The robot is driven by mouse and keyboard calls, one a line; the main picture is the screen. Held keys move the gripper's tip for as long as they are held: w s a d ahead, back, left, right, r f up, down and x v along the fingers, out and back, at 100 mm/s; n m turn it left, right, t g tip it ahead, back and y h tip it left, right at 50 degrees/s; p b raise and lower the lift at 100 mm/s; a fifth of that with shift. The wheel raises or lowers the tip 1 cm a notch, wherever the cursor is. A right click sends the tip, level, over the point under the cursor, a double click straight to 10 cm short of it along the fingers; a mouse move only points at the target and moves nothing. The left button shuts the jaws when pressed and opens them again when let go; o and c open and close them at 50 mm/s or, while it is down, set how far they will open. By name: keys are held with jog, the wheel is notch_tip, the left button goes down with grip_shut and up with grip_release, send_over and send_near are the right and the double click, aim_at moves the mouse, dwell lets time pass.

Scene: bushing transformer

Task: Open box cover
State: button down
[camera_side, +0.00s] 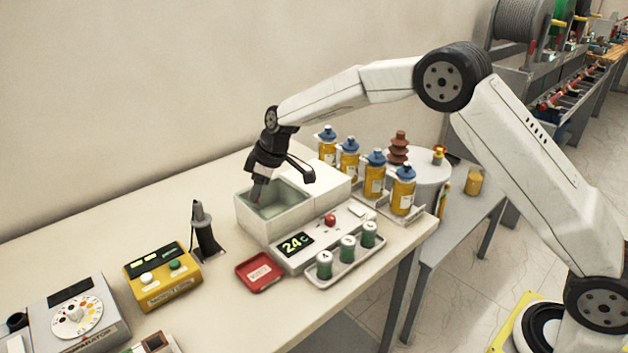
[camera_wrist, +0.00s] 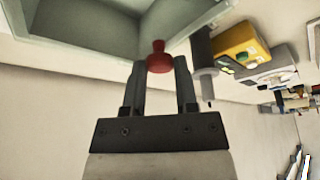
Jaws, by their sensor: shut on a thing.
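The white box (camera_side: 262,229) stands on the table, with its pale green-grey inside showing at the left part. It also shows in the wrist view (camera_wrist: 75,65) at the upper left. My gripper (camera_side: 258,194) points down over the left side of this opening. In the wrist view its two fingers are closed on a small red knob (camera_wrist: 159,58). I cannot make out a cover plate around the knob, or tell whether it is see-through. The right part of the box top (camera_side: 322,181) is a plain white block.
Yellow bottles with blue caps (camera_side: 375,175) stand behind and right of the box. In front are a panel reading 24 (camera_side: 295,243), a tray with green-and-white cans (camera_side: 347,247) and a red dish (camera_side: 259,271). A black stand (camera_side: 205,232) and yellow meter (camera_side: 161,276) are left.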

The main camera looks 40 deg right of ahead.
aim_at(293, 182)
dwell(0.9)
jog(key=d, duration=1.2)
jog(key=shift+d, duration=0.1)
jog(key=shift+c, duration=1.9)
grip_release()
jog(key=v, duration=0.8)
